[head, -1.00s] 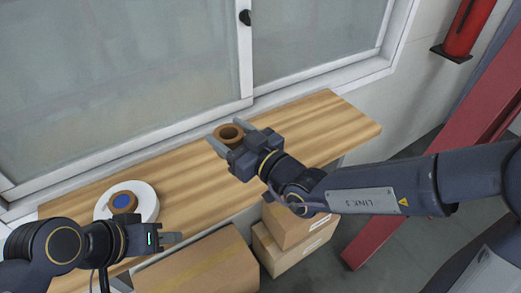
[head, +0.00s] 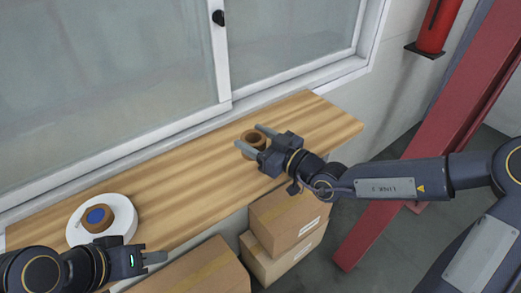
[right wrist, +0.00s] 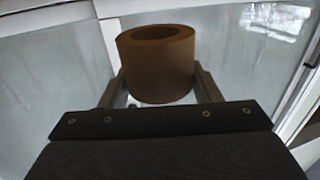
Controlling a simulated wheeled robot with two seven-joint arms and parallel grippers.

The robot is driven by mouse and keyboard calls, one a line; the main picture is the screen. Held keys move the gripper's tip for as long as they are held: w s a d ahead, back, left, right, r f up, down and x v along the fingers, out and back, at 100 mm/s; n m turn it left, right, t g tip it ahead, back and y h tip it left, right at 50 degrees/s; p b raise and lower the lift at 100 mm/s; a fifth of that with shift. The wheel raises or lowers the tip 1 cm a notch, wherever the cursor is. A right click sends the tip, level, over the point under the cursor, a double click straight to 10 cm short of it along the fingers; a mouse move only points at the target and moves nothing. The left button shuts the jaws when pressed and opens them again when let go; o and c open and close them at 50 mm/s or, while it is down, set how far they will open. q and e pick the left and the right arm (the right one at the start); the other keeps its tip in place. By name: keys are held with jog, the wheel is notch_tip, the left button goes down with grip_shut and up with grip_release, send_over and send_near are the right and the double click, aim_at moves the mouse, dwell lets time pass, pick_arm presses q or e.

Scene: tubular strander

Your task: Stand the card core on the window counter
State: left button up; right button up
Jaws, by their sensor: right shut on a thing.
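The card core (head: 254,139) is a short brown ring with its hole facing up. In the head view it shows over the wooden window counter (head: 180,190), right of the counter's middle; whether its base touches the wood cannot be told. My right gripper (head: 256,140) is shut on the core, a finger on each side. The right wrist view shows the core (right wrist: 155,70) upright between the fingers. My left gripper (head: 158,258) is near the counter's front edge at lower left, away from the core; its jaw gap is not clear.
A white disc (head: 76,236) with a brown, blue-centred roll (head: 97,214) on it lies on the counter's left part. The window (head: 110,90) stands behind the counter. Cardboard boxes (head: 285,222) are below it. The counter's right end is clear.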

jog(key=shift+w+d+f, duration=0.25)
jog(key=shift+d+f, duration=0.05)
jog(key=shift+f, duration=0.15)
jog(key=shift+w+d+f, duration=0.2)
jog(key=shift+d+f, duration=0.05)
jog(key=shift+f, duration=0.15)
jog(key=shift+w+d+f, duration=0.1)
jog(key=shift+f, duration=1.65)
jog(key=o, duration=1)
jog(key=shift+f, duration=0.1)
